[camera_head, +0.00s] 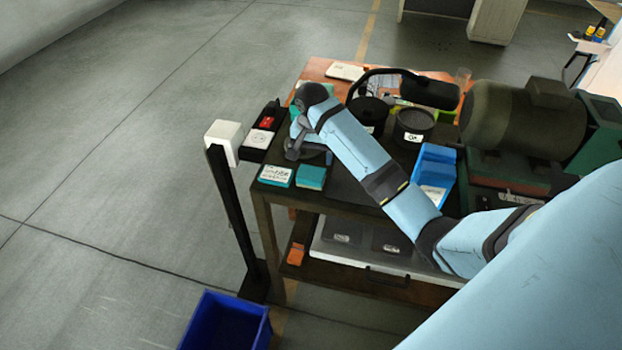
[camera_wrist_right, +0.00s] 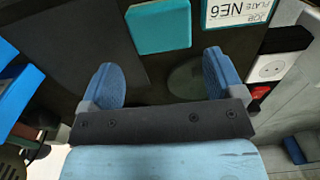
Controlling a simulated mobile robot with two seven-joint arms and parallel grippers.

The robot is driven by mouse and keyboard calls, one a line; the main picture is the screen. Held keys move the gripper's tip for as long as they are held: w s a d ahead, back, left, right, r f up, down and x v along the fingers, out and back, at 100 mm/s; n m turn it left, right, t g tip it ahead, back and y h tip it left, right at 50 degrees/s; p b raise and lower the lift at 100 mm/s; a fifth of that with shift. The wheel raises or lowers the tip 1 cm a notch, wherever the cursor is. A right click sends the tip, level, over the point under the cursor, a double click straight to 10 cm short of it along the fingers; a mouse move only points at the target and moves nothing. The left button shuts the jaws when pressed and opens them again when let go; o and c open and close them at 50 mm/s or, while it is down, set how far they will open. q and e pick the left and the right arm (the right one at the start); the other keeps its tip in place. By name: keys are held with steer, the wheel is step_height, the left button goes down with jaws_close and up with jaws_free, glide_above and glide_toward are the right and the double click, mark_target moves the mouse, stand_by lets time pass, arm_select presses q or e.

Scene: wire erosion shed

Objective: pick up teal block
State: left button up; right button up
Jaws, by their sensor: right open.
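The teal block (camera_head: 311,177) lies on the dark top of the workbench, close to its front left corner. In the right wrist view the teal block (camera_wrist_right: 159,27) is at the top, just beyond the fingertips and roughly centred between them. My right gripper (camera_head: 302,156) is above the bench, just behind the block in the head view. In the wrist view the right gripper (camera_wrist_right: 158,68) has its two blue fingers wide apart, with nothing between them. My left gripper is not in view.
A labelled job plate (camera_head: 276,175) lies left of the block; it also shows in the wrist view (camera_wrist_right: 238,13). A post with a white box (camera_head: 223,140) stands at the bench's left edge. A blue bin (camera_head: 433,170) and a large motor (camera_head: 520,118) are to the right.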

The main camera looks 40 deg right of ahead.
mark_target(311, 172)
steer(key=shift+a+f+p, duration=0.1)
steer(key=shift+f+p, duration=0.65)
steer(key=shift+f, duration=3.15)
steer(key=c, duration=0.7)
steer(key=shift+o, duration=0.2)
steer(key=shift+r, duration=0.15)
step_height(311, 172, up, 20)
